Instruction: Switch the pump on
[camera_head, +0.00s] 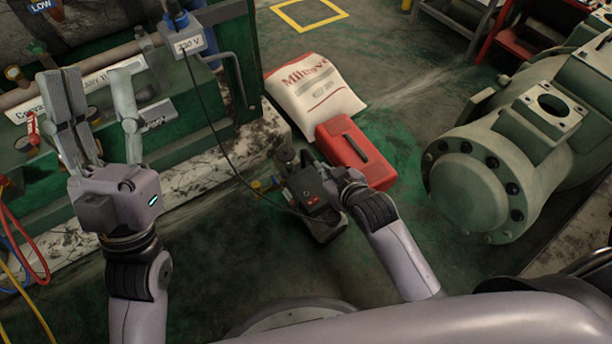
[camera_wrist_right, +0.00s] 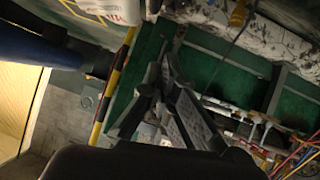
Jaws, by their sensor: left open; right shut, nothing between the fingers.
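The pump (camera_head: 303,187) is a dark unit standing on the floor beside the green frame, with a small red switch (camera_head: 313,200) on its top. A cable runs to it from the 230 V socket box (camera_head: 188,41). My right gripper (camera_head: 332,178) is right at the pump's right side, above the switch in the picture; I cannot tell whether it touches. Its dark fingers show shut and empty in the right wrist view (camera_wrist_right: 163,70), where I cannot make out the pump. My left gripper (camera_head: 95,90) is open and empty, raised in front of the green frame at the left.
A red case (camera_head: 356,152) and a white sack (camera_head: 315,88) lie just beyond the pump. A large green compressor (camera_head: 510,150) stands at the right. Red and yellow hoses (camera_head: 22,240) hang at the left edge. The floor below the pump is clear.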

